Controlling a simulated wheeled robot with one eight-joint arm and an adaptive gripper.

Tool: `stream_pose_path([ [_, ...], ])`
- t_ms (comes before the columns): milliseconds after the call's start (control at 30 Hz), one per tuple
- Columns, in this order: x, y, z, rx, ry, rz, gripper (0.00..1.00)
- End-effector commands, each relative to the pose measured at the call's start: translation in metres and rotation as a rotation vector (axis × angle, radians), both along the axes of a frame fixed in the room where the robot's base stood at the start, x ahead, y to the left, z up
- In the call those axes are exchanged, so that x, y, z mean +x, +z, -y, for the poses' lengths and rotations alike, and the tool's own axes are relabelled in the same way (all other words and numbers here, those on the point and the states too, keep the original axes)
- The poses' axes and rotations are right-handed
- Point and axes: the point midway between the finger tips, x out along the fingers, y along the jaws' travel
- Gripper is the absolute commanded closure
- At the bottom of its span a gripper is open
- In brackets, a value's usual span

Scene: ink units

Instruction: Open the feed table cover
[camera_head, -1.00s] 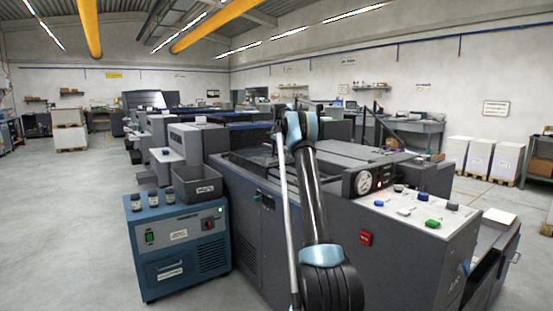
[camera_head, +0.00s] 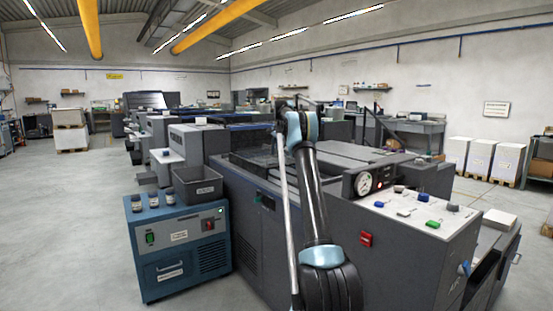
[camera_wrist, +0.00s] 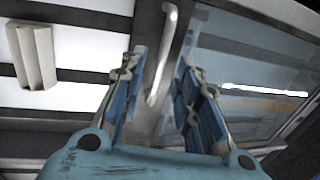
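A clear panel in a grey frame, which looks like the feed table cover, fills the right side of the wrist view (camera_wrist: 245,65). A pale bar handle (camera_wrist: 168,35) runs down beside the panel's left edge. My gripper (camera_wrist: 162,58) is open, with its two blue-padded fingers apart. The handle lies between the fingers in the picture, with a gap on each side; I cannot tell how deep it sits. In the head view my arm reaches over the grey machine (camera_head: 242,225) and hides my gripper. The glassy top area (camera_head: 255,160) shows left of the arm.
A blue cabinet (camera_head: 180,255) with small bottles and a dark bin (camera_head: 198,187) stand to the left. A control top with coloured knobs (camera_head: 420,212) and a gauge (camera_head: 363,183) lie to the right of my arm. Open floor (camera_head: 75,220) lies at far left.

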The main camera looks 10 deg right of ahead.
Motion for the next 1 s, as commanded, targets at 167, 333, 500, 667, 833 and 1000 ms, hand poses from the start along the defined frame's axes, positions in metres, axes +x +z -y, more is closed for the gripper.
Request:
stream_pose_path([
  [167,-0.005,0.033,0.003,0.000,0.000,0.000,0.70],
  [333,-0.009,0.061,0.005,0.000,0.000,0.000,0.70],
  [500,-0.012,0.081,0.007,0.000,0.000,-0.001,0.70],
  [667,-0.014,0.092,0.008,0.000,0.000,-0.001,0.70],
  [833,-0.015,0.097,0.009,0.000,0.000,-0.001,0.70],
  [1000,-0.015,0.097,0.009,0.000,0.000,-0.001,0.70],
])
